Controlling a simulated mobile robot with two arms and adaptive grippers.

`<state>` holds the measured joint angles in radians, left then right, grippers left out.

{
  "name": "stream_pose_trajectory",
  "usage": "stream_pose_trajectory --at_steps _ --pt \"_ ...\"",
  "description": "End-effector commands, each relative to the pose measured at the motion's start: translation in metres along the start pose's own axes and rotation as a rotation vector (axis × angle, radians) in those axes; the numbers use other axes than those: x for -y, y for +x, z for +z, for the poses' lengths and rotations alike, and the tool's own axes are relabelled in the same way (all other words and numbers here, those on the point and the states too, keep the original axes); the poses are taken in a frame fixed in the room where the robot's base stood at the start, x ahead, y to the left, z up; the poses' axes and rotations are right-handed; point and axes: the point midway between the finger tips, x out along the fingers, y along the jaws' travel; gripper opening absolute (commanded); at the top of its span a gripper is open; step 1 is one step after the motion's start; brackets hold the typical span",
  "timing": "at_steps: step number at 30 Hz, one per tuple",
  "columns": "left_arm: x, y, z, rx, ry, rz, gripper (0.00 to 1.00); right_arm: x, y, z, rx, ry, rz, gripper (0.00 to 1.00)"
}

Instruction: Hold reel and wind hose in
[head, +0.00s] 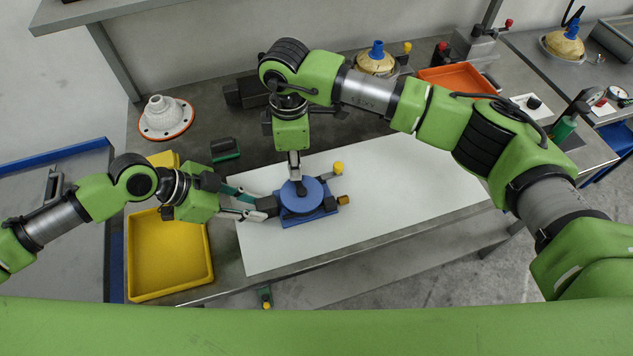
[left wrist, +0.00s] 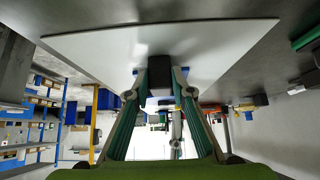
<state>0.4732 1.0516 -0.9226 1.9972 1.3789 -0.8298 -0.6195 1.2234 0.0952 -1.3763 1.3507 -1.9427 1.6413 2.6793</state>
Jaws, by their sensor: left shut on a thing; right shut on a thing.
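The blue reel (head: 316,194) sits upright on the white sheet on the bench, a round drum on a blue base. My left gripper (head: 262,207) comes in low from the left and is shut on the dark block at the reel's left side. In the left wrist view the two green fingers flank this dark block (left wrist: 159,88). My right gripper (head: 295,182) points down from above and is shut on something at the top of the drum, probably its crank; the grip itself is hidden. I cannot make out a hose clearly.
A yellow knob (head: 338,168) and a brass-coloured fitting (head: 343,200) are at the reel's right. A yellow tray (head: 207,262) stands at the left, a white cone on an orange-rimmed plate (head: 165,125) behind it. An orange tray (head: 462,76) is at the back. The white sheet (head: 420,175) is clear rightward.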

Motion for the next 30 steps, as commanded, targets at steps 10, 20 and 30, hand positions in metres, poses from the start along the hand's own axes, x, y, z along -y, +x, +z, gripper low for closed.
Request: stream_pose_trajectory --at_steps 10,20,30 --pt "-0.001 0.0 0.001 0.002 0.0 0.002 0.0 -0.001 0.0 0.005 0.003 0.092 0.002 0.35" --pt "0.0 0.0 0.001 0.003 -0.002 0.0 0.0 -0.002 -0.019 0.004 0.0 0.09 0.003 0.35" --pt "0.001 0.0 0.002 0.004 -0.002 -0.002 0.0 -0.002 -0.089 0.004 0.002 0.091 0.005 0.35"
